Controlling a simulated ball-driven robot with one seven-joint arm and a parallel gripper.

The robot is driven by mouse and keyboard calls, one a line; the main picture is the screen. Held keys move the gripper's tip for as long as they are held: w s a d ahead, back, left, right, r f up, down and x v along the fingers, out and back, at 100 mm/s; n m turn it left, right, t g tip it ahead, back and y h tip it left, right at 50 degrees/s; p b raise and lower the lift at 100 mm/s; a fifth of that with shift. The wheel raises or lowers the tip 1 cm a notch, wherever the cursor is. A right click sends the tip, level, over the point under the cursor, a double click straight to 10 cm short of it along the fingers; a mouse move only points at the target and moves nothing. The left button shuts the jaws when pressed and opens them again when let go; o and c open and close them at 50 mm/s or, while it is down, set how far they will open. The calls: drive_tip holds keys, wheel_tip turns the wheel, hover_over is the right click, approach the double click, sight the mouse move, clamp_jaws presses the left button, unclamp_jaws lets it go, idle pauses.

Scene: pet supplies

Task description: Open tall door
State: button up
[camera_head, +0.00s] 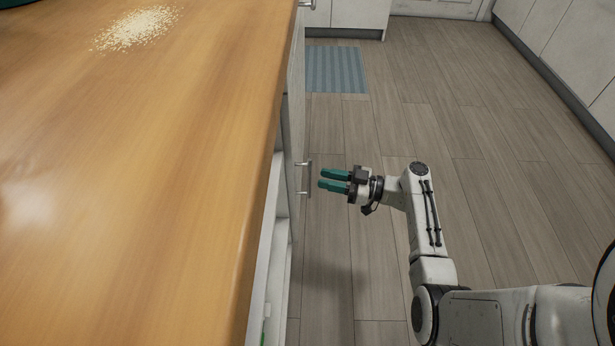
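A counter with an orange-brown wooden top (150,190) fills the left side. Below its right edge is a pale cabinet door (296,130), seen nearly edge-on. A vertical metal bar handle (309,178) stands out from this front. My gripper (321,179) has two green fingers pointing left at the handle. The fingers are apart with a narrow gap, nothing is between them, and they appear just short of the bar. How far the gripper is from the handle in depth is hard to tell. Most of the door's face is hidden by the viewing angle.
Part of the cabinet under the counter is open, showing a white inner panel (266,265). Pale grains (137,28) lie on the counter. A blue striped mat (335,69) lies on the floor. White cabinets (575,60) line the right. The wooden floor (480,190) between is clear.

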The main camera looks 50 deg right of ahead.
drive_tip(key=x, duration=0.5)
drive_tip(key=shift+w+a+b, duration=0.15)
drive_tip(key=shift+w+b, duration=0.15)
drive_tip(key=shift+b, duration=0.05)
clamp_jaws()
